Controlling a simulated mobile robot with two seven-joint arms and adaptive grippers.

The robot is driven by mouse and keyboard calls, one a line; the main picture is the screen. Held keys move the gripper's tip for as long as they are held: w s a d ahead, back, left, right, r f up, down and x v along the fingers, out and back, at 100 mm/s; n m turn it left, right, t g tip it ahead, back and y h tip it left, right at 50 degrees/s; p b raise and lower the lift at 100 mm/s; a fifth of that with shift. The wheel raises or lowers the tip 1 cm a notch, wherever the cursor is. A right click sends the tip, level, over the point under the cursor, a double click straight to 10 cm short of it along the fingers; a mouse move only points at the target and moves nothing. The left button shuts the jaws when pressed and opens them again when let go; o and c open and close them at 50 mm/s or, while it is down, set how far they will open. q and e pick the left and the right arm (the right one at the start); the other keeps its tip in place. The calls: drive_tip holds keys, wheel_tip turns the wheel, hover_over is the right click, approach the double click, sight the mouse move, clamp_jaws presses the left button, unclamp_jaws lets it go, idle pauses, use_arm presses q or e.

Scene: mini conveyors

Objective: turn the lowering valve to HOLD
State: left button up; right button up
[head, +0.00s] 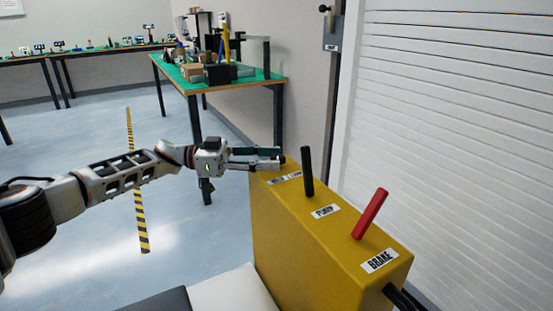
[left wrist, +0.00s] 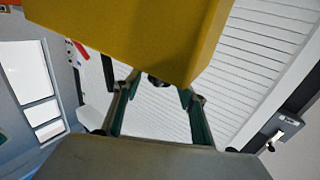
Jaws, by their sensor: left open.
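A yellow control box (head: 325,235) stands at the lower right in the head view. Two small white labels (head: 286,178), too small to read, lie on its top at the far end. My left gripper (head: 280,160) reaches in from the left over that end, fingers apart. The lowering valve cannot be made out clearly in the head view. In the left wrist view the yellow box fills the top, and a small dark round part (left wrist: 155,81) shows at its edge between my open fingers. Whether it is the valve, or touches a finger, I cannot tell.
A black lever (head: 307,172) and a red lever (head: 371,214) by the BRAKE label (head: 380,261) stand on the box. A white shutter (head: 450,120) rises behind. A green-topped table (head: 262,79) with items stands beyond; the floor at left is open.

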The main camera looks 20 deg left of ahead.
use_arm(q)
drive_tip(key=v, duration=1)
drive_tip(key=shift+d, duration=0.1)
